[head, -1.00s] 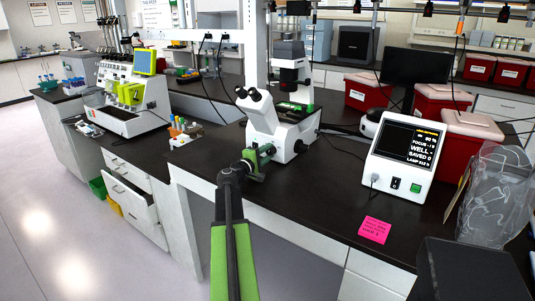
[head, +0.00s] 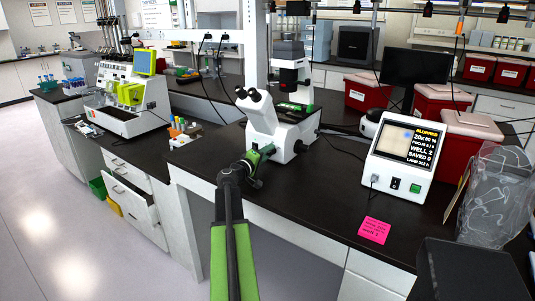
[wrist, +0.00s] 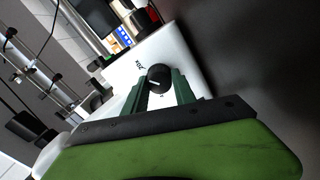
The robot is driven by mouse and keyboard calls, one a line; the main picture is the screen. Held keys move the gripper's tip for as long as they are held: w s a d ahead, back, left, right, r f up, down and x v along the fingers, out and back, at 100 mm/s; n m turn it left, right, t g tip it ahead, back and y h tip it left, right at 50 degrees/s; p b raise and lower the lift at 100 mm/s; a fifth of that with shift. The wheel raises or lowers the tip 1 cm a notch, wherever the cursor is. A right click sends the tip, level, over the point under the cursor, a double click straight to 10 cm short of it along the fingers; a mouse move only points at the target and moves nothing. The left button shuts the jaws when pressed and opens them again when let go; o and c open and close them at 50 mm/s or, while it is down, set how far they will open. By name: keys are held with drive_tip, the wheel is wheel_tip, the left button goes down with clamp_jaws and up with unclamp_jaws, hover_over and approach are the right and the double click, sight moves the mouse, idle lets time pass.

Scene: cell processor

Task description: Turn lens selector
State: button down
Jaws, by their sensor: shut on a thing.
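The lens selector is a small black round knob (wrist: 159,76) with a white pointer mark, on the white base of the microscope in the wrist view. My gripper (wrist: 163,84) has its two dark green fingers on either side of the knob, shut on it. In the head view my gripper (head: 259,156) is at the lower left front of the white microscope (head: 262,118), and it hides the knob there. The display box (head: 400,156) right of the microscope reads "BLURRED", "20x", "WELL 2" and "SAVED 0".
A pink note (head: 375,230) lies on the dark bench near its front edge. A clear plastic bag (head: 490,200) and a dark box (head: 470,270) stand at the right. Red bins (head: 440,103) are behind. A cell processor (head: 130,90) stands at the left.

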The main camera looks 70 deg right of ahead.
drive_tip(key=shift+a+f, duration=0.1)
drive_tip(key=c, duration=1)
unclamp_jaws()
drive_tip(key=v, duration=1.6)
drive_tip(key=shift+a, duration=0.25)
drive_tip(key=shift+w+a, duration=0.1)
drive_tip(key=shift+a, duration=0.3)
